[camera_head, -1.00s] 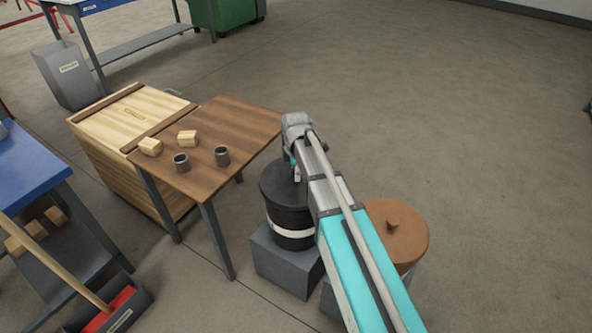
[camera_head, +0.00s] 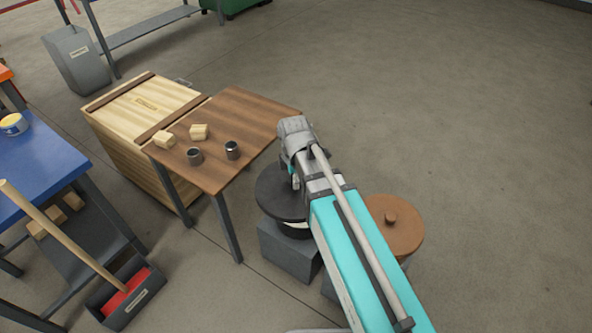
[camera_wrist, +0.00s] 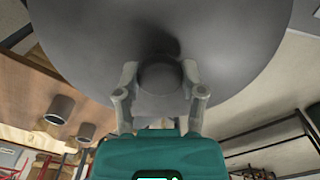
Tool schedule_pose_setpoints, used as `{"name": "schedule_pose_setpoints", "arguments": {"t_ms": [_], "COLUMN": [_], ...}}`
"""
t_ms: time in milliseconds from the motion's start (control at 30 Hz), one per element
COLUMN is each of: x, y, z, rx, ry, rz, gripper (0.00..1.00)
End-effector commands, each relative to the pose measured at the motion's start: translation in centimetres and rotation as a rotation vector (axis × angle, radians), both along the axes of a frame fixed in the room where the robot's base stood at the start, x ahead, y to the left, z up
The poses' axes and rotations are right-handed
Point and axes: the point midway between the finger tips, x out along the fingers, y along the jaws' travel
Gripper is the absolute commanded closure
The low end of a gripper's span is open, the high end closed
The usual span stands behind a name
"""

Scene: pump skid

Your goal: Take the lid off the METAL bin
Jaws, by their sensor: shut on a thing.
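A dark grey round lid (camera_head: 277,195) is at the bin (camera_head: 296,232), a dark body with a pale band standing on a grey block. My gripper (camera_wrist: 160,82) is shut on the lid's round knob (camera_wrist: 159,78), one finger on each side. In the head view the lid sits off-centre, overhanging the bin to the left and covering most of it. I cannot tell whether it still touches the rim. My arm hides the right part of both, and the bin's label cannot be read.
A brown-lidded bin (camera_head: 397,232) stands right of my arm. A wooden table (camera_head: 232,118) with two dark cups (camera_head: 195,156) and two wood blocks (camera_head: 165,141) is close on the left, beside a wooden crate (camera_head: 140,105). The floor (camera_head: 430,90) at the upper right is clear.

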Motion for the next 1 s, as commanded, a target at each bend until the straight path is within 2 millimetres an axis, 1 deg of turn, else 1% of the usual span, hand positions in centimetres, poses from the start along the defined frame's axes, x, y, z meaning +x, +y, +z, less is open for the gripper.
{"name": "schedule_pose_setpoints", "arguments": {"t_ms": [33,167,767,867,1000], "x": [-0.3,-0.5,-0.5,-0.5,-0.5], "y": [0.0,0.1,0.1,0.1,0.1], "z": [0.2,0.3,0.3,0.5,1.4], "rx": [0.0,0.0,0.0,0.0,0.0], "ry": [0.0,0.0,0.0,0.0,0.0], "rz": [0.0,0.0,0.0,0.0,0.0], "gripper": [1.0,1.0,1.0,1.0,1.0]}}
